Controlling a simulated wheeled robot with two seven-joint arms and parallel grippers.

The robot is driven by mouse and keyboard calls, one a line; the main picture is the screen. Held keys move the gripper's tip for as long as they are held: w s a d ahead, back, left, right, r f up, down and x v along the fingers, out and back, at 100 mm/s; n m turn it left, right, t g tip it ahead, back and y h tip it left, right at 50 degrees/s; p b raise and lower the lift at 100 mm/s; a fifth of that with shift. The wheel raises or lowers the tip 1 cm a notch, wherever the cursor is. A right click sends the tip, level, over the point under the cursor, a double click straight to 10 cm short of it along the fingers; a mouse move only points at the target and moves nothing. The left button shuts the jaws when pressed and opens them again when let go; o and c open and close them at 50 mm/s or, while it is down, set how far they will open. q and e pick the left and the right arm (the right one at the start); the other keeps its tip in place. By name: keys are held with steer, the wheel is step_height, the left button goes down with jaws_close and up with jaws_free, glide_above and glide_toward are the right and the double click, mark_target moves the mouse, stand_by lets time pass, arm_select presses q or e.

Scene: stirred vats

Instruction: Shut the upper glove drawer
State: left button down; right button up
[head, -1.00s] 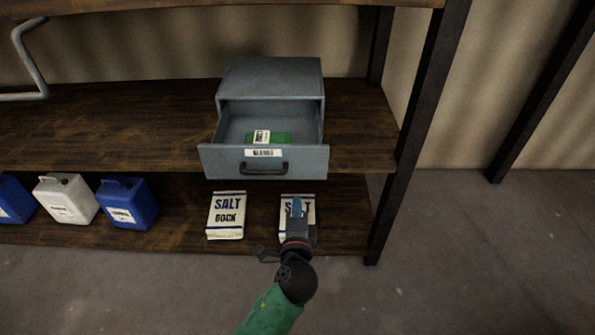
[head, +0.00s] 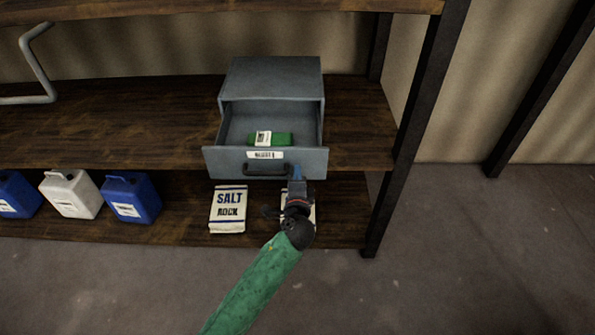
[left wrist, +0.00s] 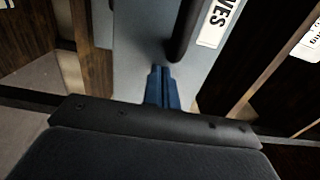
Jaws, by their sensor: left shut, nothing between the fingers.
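The grey-blue glove drawer (head: 225,162) stands pulled out of its cabinet (head: 272,77) on the middle shelf. It has a dark bar handle (head: 262,170) and a white label. A green packet (head: 283,139) with a white label lies inside it. My left gripper (head: 297,172) is shut and empty, its blue fingertips at the right part of the drawer front, just right of the handle. In the left wrist view the fingertips (left wrist: 161,72) point at the drawer front (left wrist: 135,40) beside the handle (left wrist: 185,30); I cannot tell whether they touch. My right gripper is not in view.
Two salt bags, one at left (head: 228,210) and one mostly hidden behind my left gripper, stand on the lower shelf. Blue and white jugs (head: 72,194) stand further left. A dark shelf post (head: 408,140) rises at the right. The floor in front is clear.

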arm_select(q)
steer(key=shift+w, duration=0.2)
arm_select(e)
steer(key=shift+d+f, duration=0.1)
arm_select(q)
steer(key=b, duration=0.3)
glide_toward(298, 135)
steer(key=r, duration=0.4)
steer(key=shift+w+r, duration=0.1)
steer(key=shift+w, duration=0.3)
steer(key=w+b, duration=0.1)
steer(key=w, duration=0.7)
steer(key=shift+b, duration=0.4)
steer(key=shift+w, duration=0.65)
steer(key=shift+r, duration=0.35)
steer(key=shift+a+r, duration=0.1)
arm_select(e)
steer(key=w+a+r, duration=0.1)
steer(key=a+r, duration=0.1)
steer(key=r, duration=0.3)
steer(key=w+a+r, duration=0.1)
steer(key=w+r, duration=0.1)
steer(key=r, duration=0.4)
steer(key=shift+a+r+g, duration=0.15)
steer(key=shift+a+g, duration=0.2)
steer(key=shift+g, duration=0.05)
